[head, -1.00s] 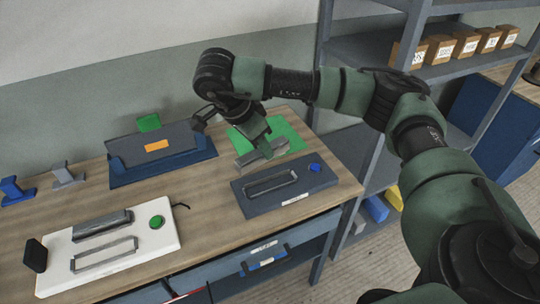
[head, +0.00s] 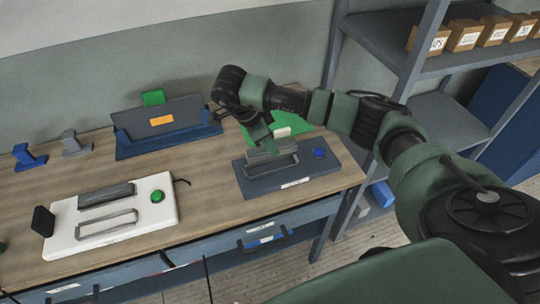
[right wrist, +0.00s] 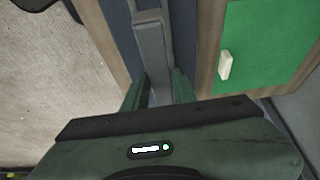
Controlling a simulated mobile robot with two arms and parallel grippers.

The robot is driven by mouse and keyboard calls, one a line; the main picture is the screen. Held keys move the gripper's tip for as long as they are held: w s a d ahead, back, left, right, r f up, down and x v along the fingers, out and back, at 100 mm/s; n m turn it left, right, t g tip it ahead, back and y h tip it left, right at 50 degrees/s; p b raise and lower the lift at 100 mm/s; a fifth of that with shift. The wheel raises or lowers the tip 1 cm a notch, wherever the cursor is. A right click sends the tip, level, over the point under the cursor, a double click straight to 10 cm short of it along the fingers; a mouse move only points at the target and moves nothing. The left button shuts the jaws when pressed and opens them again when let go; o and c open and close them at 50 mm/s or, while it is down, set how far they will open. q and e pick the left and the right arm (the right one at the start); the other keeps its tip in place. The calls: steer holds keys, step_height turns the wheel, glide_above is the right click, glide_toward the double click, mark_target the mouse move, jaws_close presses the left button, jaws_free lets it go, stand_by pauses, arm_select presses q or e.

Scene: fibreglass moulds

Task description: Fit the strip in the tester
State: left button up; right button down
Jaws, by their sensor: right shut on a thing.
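My right gripper (head: 266,143) is shut on a grey strip (right wrist: 150,45), which runs away from between the green fingers (right wrist: 158,88) in the right wrist view. In the head view the gripper and strip are over the back part of a dark grey device (head: 310,172) with a blue button (head: 319,153) and a raised metal frame (head: 272,171). I cannot tell whether the strip touches the device. A white device (head: 70,243) with a green button (head: 157,196), a grey bar and a metal frame lies to the left. My left gripper is out of view.
A green mat (head: 300,128) with a pale block (head: 282,132) lies behind the dark device. A blue stand (head: 130,150) holds a dark panel at the back. Blue (head: 30,158) and grey (head: 72,146) brackets stand left. Shelves with boxes (head: 465,36) are at right.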

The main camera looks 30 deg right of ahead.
mark_target(270, 157)
steer(key=shift+a+f, duration=0.1)
steer(key=shift+f, duration=0.65)
step_height(270, 157, down, 3)
steer(key=shift+f+p, duration=0.2)
steer(key=shift+p, duration=0.5)
steer(key=shift+f, duration=0.4)
steer(key=shift+f, duration=0.15)
steer(key=c, duration=1.1)
jaws_free()
steer(key=shift+c, duration=0.2)
